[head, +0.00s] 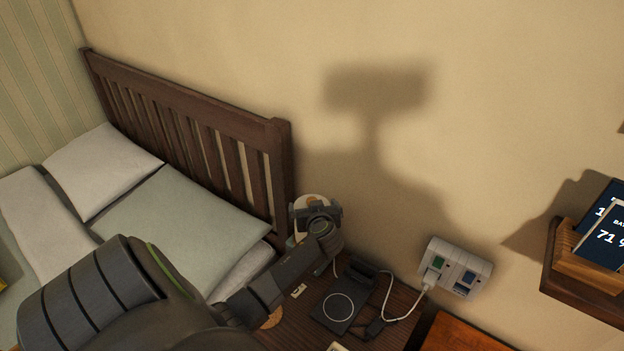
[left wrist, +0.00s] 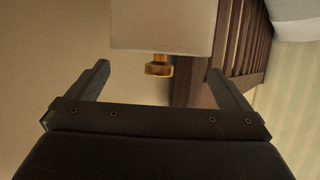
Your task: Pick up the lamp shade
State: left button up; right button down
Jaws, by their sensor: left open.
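The lamp shade (head: 312,200) is pale cream and shows only partly in the head view, behind my left gripper (head: 316,211), near the bed's headboard post. In the left wrist view the shade (left wrist: 163,25) fills the top middle, with a brass knob (left wrist: 158,66) at its near edge. My left gripper (left wrist: 159,72) is open, its two fingers apart on either side of the knob in the picture. The shade appears beyond the fingertips and nothing is held. The lamp's lower part is hidden. My right gripper is not in view.
A dark wooden nightstand (head: 300,325) holds a black charging pad (head: 340,305) and a white cable (head: 401,318). The slatted headboard (head: 190,110) stands close on the left. A wall outlet (head: 455,268) and a small shelf (head: 580,285) are to the right.

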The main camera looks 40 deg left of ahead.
pick_arm(q)
jog(key=shift+p+x, duration=0.3)
jog(key=shift+x, duration=1.5)
jog(key=shift+d+f, duration=0.1)
